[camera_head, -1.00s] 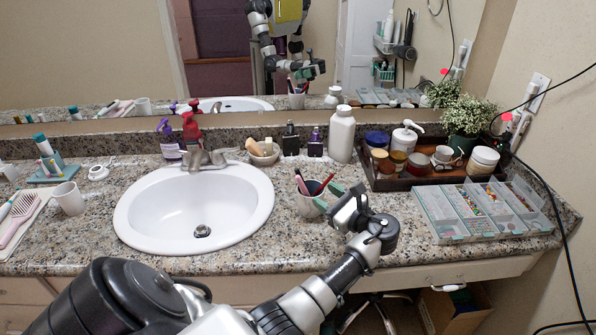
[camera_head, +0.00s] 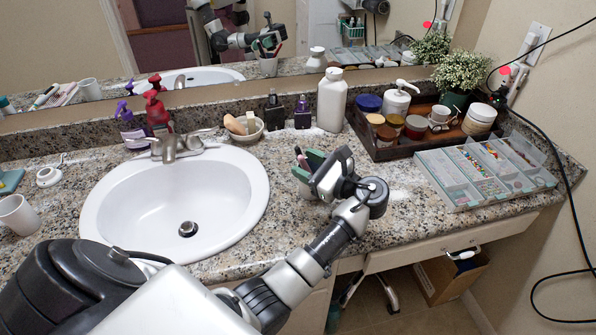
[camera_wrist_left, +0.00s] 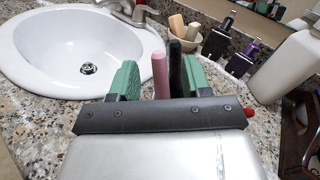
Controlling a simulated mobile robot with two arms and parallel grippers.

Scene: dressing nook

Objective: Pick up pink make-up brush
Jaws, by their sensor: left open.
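The pink make-up brush (camera_head: 301,159) stands in a small cup on the counter, right of the sink. In the left wrist view the pink brush (camera_wrist_left: 160,75) is upright beside a dark brush (camera_wrist_left: 175,68). My left gripper (camera_head: 309,166), with green finger pads, is open at the cup. In the wrist view its pads stand on either side of both brushes, with gaps showing. The gripper hides most of the cup and the lower handles. My right gripper is not in view.
The sink (camera_head: 178,205) lies to the left. Behind stand a sponge bowl (camera_head: 246,136), dark bottles (camera_head: 273,114) and a white bottle (camera_head: 331,101). A brown tray of jars (camera_head: 387,151) and a clear-lidded organizer (camera_head: 462,203) are to the right. A mirror backs the counter.

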